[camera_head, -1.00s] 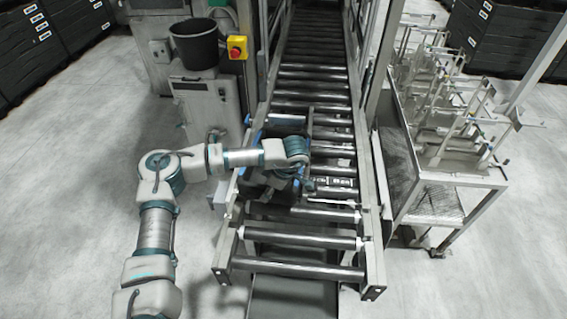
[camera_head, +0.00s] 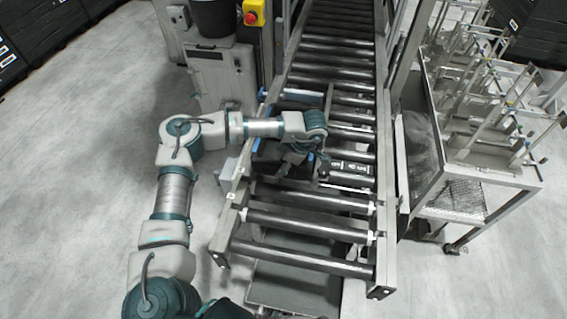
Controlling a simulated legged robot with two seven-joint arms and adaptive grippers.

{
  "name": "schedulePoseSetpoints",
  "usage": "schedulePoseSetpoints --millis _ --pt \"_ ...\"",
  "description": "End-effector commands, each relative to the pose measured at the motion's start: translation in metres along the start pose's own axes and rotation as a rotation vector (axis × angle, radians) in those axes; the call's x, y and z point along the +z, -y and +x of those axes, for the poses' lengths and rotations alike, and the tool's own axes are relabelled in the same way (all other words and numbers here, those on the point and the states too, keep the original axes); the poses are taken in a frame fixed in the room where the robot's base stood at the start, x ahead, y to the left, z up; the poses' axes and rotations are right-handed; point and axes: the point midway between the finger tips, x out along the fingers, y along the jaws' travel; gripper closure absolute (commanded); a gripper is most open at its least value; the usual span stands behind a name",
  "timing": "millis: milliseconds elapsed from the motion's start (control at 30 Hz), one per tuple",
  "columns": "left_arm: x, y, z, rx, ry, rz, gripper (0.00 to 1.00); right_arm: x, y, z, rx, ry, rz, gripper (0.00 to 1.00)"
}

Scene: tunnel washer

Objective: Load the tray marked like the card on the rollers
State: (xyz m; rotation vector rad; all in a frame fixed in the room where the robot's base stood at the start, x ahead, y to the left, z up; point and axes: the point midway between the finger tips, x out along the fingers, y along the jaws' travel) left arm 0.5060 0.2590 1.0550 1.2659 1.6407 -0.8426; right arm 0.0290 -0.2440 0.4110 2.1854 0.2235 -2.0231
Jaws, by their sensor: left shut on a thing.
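A dark tray (camera_head: 270,163) with blue parts lies on the roller conveyor (camera_head: 310,222), toward its left rail. My left arm reaches across it from the left and hides much of it. My left gripper (camera_head: 310,168) points down at the tray's near right part and is shut on it; the fingertips are hard to make out. A small dark strip with white marks (camera_head: 350,168) shows on the rollers just right of the gripper. I cannot read the marks or tell whether it is the card. My right gripper is out of view.
A metal rack cart (camera_head: 470,190) with upright fixtures stands to the right of the conveyor. A grey cabinet (camera_head: 220,82) with a dark bucket (camera_head: 213,18) and a yellow-and-red stop button (camera_head: 252,14) stand at the back left. The near rollers are bare.

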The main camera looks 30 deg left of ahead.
Motion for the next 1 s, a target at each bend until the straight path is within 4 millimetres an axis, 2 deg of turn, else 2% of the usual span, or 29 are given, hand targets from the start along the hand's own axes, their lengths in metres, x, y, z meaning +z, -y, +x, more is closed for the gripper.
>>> schedulePoseSetpoints --millis 633,1000 --pt "0.001 -0.001 0.001 0.002 0.0 -0.001 1.0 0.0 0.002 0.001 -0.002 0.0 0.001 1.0" --pt "0.007 -0.001 0.01 0.017 -0.005 -0.003 1.0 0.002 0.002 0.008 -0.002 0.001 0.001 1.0"
